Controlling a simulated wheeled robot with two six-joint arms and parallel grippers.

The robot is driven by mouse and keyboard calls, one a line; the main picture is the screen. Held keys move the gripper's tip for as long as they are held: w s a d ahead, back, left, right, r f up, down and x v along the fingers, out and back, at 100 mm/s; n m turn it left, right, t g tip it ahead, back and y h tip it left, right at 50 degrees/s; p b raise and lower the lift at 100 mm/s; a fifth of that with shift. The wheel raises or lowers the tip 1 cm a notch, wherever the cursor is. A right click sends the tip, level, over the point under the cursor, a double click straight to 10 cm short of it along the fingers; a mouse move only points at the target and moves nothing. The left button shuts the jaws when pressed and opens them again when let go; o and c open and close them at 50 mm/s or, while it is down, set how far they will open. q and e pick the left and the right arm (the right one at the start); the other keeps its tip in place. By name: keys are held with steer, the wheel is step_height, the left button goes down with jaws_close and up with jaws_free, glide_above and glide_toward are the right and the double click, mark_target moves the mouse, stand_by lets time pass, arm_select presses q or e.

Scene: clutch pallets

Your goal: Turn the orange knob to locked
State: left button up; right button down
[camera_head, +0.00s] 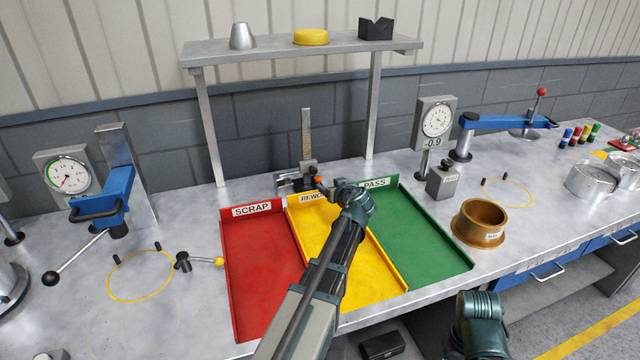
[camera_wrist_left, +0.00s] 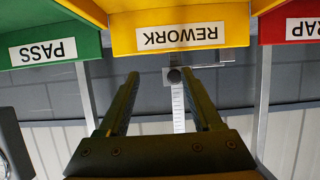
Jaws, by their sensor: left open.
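The orange knob (camera_head: 317,179) sits on the slide of a height gauge with an upright steel scale (camera_head: 306,135), behind the yellow REWORK tray. My left gripper (camera_head: 327,187) reaches over the back of that tray, close to the knob; I cannot tell whether they touch. In the left wrist view my left gripper (camera_wrist_left: 161,78) has its two fingers apart, with nothing clearly held. No orange shows in that view. My right gripper is out of view.
The red SCRAP tray (camera_head: 262,265), yellow REWORK tray (camera_head: 368,280) and green PASS tray (camera_head: 420,245) lie side by side. A shelf (camera_head: 270,52) on posts stands over the gauge. A brass ring (camera_head: 477,222) and a dial gauge (camera_head: 436,122) stand to the right.

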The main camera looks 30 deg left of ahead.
mark_target(319, 179)
arm_select(q)
steer(key=b+x, duration=0.3)
steer(key=x, duration=0.7)
steer(key=shift+w+a+f+b, duration=0.1)
steer(key=shift+w+a+b, duration=0.15)
steer(key=shift+w+b, duration=0.05)
jaws_close()
